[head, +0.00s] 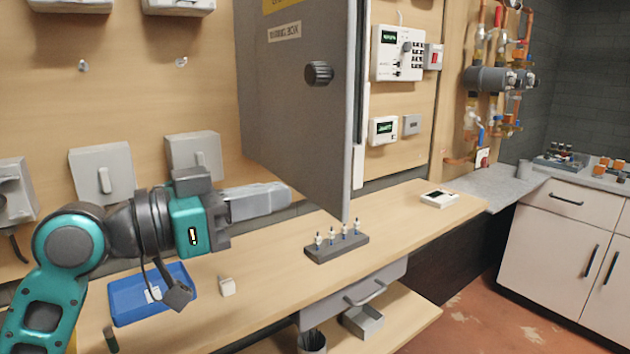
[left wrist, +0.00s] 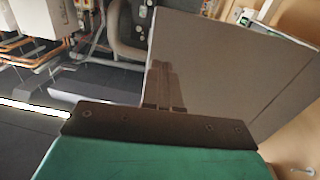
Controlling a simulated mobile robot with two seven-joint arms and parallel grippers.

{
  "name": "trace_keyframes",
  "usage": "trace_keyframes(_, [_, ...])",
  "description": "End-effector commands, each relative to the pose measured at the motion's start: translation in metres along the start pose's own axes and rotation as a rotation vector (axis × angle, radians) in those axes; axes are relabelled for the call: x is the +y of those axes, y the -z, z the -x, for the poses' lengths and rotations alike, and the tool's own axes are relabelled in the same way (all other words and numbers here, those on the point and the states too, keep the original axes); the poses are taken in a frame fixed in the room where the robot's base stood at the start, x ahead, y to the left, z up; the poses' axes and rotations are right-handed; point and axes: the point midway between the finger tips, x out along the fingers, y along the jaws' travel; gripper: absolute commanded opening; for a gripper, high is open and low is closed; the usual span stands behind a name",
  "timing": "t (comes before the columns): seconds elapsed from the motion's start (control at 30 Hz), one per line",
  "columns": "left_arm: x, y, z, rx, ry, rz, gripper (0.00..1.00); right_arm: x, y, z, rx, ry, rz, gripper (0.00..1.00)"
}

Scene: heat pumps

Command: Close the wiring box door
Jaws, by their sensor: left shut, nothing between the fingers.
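The grey wiring box door (head: 295,95) stands swung open, out from the wall over the workbench, with its label and a dark round knob (head: 319,73) facing me. It also shows as a large grey panel (left wrist: 225,75) in the left wrist view. My left gripper (head: 288,196) is shut and empty, at the door's lower left in the head view. Its fingers (left wrist: 163,75) overlap the panel in the left wrist view; I cannot tell whether they touch it. The inside of the wiring box is hidden behind the door. My right gripper is not in view.
The wooden workbench (head: 260,290) holds a grey block with several small pegs (head: 337,247), a blue tray (head: 150,292) and a small white block (head: 227,287). Grey switch boxes (head: 103,172) and a white thermostat (head: 383,130) are on the wall. White cabinets (head: 560,240) stand at right.

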Motion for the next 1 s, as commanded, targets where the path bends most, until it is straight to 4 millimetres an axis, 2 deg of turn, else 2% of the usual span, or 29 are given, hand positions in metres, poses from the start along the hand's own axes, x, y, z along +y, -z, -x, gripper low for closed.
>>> trace_keyframes(0.03, [0.001,0.002,-0.012,0.003,-0.004,0.003,0.00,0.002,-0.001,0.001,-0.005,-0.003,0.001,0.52])
trace_keyframes(0.2, [0.001,0.001,-0.043,0.002,-0.002,0.003,0.00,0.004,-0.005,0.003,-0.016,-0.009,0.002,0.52])
trace_keyframes(0.4, [0.000,0.001,-0.063,0.002,0.000,0.002,0.00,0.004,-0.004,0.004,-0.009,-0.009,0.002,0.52])
trace_keyframes(1.0, [0.000,0.000,-0.068,0.000,0.003,0.000,0.00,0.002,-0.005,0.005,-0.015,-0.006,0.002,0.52])
